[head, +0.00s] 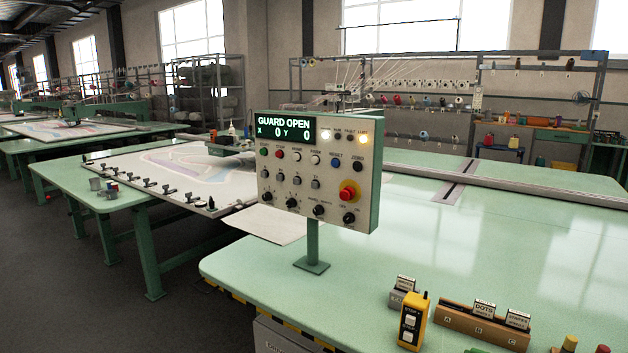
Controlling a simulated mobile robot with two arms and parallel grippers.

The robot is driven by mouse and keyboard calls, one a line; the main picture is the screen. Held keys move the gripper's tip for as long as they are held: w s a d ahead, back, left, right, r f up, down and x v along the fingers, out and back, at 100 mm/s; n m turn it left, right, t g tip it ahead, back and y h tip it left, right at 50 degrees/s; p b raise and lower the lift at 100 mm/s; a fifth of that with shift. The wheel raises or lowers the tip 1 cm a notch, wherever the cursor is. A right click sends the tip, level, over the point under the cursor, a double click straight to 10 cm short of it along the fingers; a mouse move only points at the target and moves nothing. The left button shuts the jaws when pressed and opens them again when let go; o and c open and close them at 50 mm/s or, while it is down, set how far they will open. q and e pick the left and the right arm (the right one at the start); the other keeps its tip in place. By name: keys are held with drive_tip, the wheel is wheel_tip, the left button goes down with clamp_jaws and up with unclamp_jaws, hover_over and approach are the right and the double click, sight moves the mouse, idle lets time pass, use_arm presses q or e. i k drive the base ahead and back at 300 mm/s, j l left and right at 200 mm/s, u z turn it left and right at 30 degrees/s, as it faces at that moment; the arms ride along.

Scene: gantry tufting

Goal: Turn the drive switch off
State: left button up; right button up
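A control panel (318,170) stands on a green post on the pale green table, right of the picture's middle in the head view. Its display (286,128) reads GUARD OPEN, X 0, Y 0. A white lamp (326,135) and an amber lamp (363,139) are lit. Below are rows of buttons and a red emergency stop knob (348,192) on a yellow base. Several black rotary knobs line the bottom, among them one lower middle (319,211) and one lower right (349,218). The small labels are unreadable, so I cannot tell which is the drive switch or its setting. Neither gripper is in view.
A yellow handheld pendant (413,321) stands at the table's front, beside a wooden card box (470,327) and a small grey card holder (401,292). Coloured spools sit at the lower right corner. A tufting frame (165,178) lies behind left. The table right of the panel is clear.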

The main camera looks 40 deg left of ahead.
sight(348, 218)
drive_tip(key=i+j, duration=0.1)
drive_tip(key=j, duration=0.3)
drive_tip(key=i+j+u, duration=0.1)
drive_tip(key=j, duration=0.3)
drive_tip(key=i+j, duration=0.1)
drive_tip(key=j, duration=0.35)
drive_tip(key=u, duration=0.05)
